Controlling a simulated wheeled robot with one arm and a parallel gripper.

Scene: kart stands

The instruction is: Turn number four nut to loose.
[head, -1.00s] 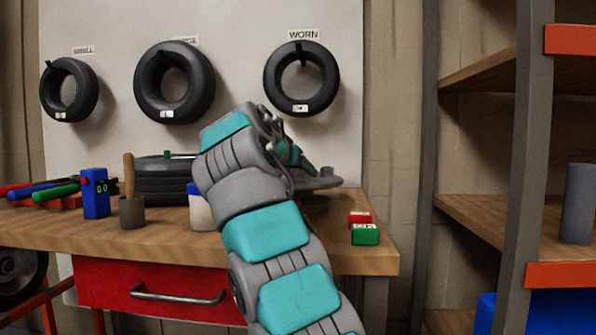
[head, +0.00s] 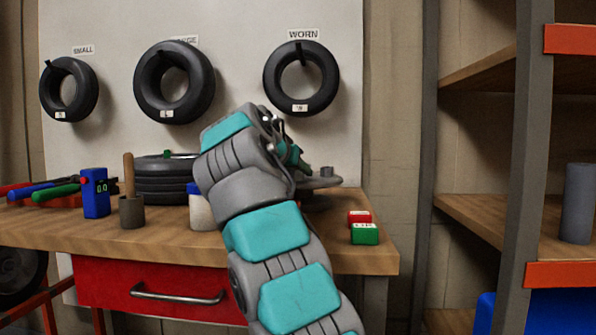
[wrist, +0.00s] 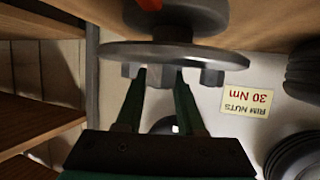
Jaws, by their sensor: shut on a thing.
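A grey round plate, the hub (wrist: 170,56), lies across the upper part of the wrist view, with several grey nuts along it. One nut (wrist: 212,77) stands free to the right of my fingers and another (wrist: 129,70) to the left. My gripper (wrist: 161,76) has its green fingers at the hub, shut on a nut between the tips, which is mostly hidden. No number on it can be read. In the head view the hub (head: 322,183) shows behind my arm, with one nut standing on it; my arm hides much of the grip.
A sign reading "RIM NUTS 30 Nm" (wrist: 248,100) is on the board. Stacked tyres (head: 160,180), a blue device (head: 95,192) and a cup (head: 132,212) stand left on the bench. Red (head: 359,217) and green (head: 365,233) blocks lie right. A shelf rack (head: 525,150) stands farther right.

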